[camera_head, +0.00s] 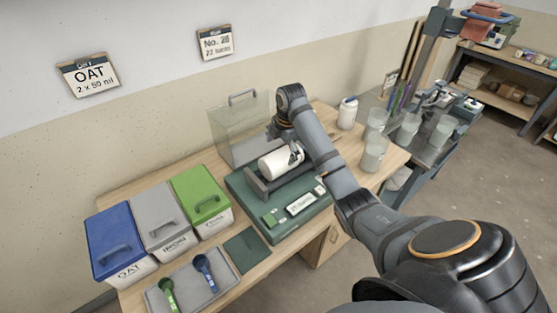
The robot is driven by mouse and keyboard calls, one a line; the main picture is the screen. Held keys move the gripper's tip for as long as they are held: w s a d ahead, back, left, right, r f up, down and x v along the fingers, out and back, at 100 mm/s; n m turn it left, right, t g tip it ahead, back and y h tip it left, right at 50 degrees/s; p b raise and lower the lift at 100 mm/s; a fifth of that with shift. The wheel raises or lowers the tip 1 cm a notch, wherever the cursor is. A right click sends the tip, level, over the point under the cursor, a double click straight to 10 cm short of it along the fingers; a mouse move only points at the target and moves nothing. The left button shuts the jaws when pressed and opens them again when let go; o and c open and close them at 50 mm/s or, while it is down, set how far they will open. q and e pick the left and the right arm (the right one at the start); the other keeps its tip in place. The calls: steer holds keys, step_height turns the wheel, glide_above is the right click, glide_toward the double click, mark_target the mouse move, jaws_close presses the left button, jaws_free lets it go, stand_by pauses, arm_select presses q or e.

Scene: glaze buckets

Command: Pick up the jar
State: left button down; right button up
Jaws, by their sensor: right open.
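A white jar (278,163) lies on its side on the dark rollers of a green machine (318,213) in the middle of the table. A dark part at the jar's right end hides some of it. My right arm reaches in from the right and bends down behind the jar. My right gripper (284,133) is open, close to the jar's upper right side. The fingertips are small and partly hidden, so I cannot tell whether they touch the jar. My left gripper is not in view.
Blue (113,227), grey (153,207) and green (190,187) lidded bins stand at the left. A tray (207,293) holds two scoops. A clear box (228,128) stands behind the machine. A white bottle (347,113) and several translucent cups (375,152) stand at the right.

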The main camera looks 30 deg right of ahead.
mark_target(278, 157)
steer(key=f, duration=0.1)
steer(key=w+f, duration=0.1)
steer(key=f, duration=0.1)
steer(key=shift+f, duration=0.15)
steer(key=shift+w+f, duration=0.1)
steer(key=shift+w, duration=0.05)
steer(key=shift+w+d+f+p, duration=0.1)
steer(key=shift+f+p, duration=0.35)
steer(key=shift+w+d+f+p, duration=0.1)
steer(key=shift+f+p, duration=0.3)
steer(key=shift+f, duration=0.05)
steer(key=shift+w+d+f, duration=0.1)
steer(key=shift+w+f, duration=0.1)
steer(key=shift+f, duration=1)
steer(key=shift+w+f, duration=0.1)
steer(key=shift+f, duration=0.2)
steer(key=shift+c, duration=1.1)
steer(key=c, duration=1.2)
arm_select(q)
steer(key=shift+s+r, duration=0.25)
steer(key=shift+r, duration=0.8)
arm_select(e)
steer(key=shift+r, duration=0.1)
